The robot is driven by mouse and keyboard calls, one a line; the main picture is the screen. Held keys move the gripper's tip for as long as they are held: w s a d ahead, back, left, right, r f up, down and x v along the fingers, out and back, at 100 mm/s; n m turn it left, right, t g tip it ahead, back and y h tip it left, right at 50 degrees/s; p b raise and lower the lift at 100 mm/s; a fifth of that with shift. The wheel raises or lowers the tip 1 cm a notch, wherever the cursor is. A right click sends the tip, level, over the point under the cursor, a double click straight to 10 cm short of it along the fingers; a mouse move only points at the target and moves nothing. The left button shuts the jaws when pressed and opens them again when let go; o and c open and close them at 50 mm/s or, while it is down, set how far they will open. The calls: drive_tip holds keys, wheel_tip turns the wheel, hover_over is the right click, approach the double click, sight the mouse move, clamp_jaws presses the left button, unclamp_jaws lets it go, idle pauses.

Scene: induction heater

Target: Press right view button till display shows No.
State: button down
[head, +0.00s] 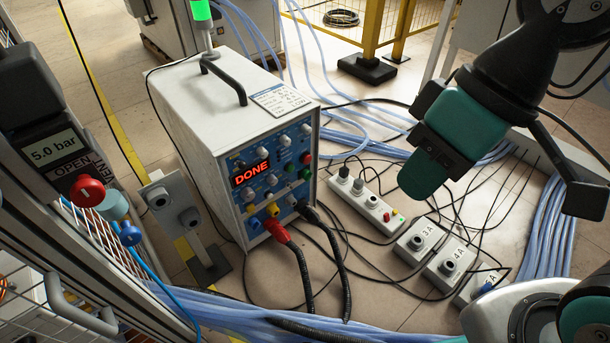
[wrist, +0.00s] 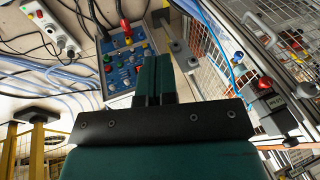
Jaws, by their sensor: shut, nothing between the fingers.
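The induction heater (head: 200,110) is a white box with a blue front panel (head: 275,170). Its red lit display (head: 250,174) reads "DONE". Several small knobs and buttons, some red, green and yellow, surround the display; I cannot make out which is the right view button. In the wrist view the panel (wrist: 118,72) appears turned over, left of the fingers, its display not readable. My gripper (head: 420,180) is shut and empty, to the right of the heater and well apart from the panel. Its teal fingers also show together in the wrist view (wrist: 164,62).
Red and black cables (head: 285,245) plug into the panel's lower part. A power strip (head: 365,203) and sockets (head: 440,255) lie on the floor at right. A pressure unit reading "5.0 bar" (head: 55,150) stands at left. Blue hoses (head: 270,325) cross the front.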

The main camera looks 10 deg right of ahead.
drive_tip(key=shift+w+d, duration=0.2)
drive_tip(key=shift+w, duration=0.3)
drive_tip(key=w+a+f+m+t+y+b, duration=0.1)
drive_tip(key=w+a+f+m+b, duration=0.15)
drive_tip(key=w+f+m, duration=0.3)
drive_tip(key=w+a+f+m+y+b, duration=0.1)
drive_tip(key=w+a+f+m, duration=0.3)
drive_tip(key=w+f, duration=0.3)
drive_tip(key=w+a+f+m+t+y+b, duration=0.1)
drive_tip(key=w+a+f+m, duration=0.25)
drive_tip(key=w+f, duration=0.25)
drive_tip(key=w+f+m+t+b, duration=0.1)
drive_tip(key=w+f+m+t, duration=0.1)
drive_tip(key=f+m, duration=0.6)
drive_tip(key=w+f+m+t+b, duration=0.2)
drive_tip(key=f+m, duration=0.6)
drive_tip(key=f, duration=1.1)
drive_tip(key=shift+w+a, duration=0.25)
drive_tip(key=shift+w, duration=0.3)
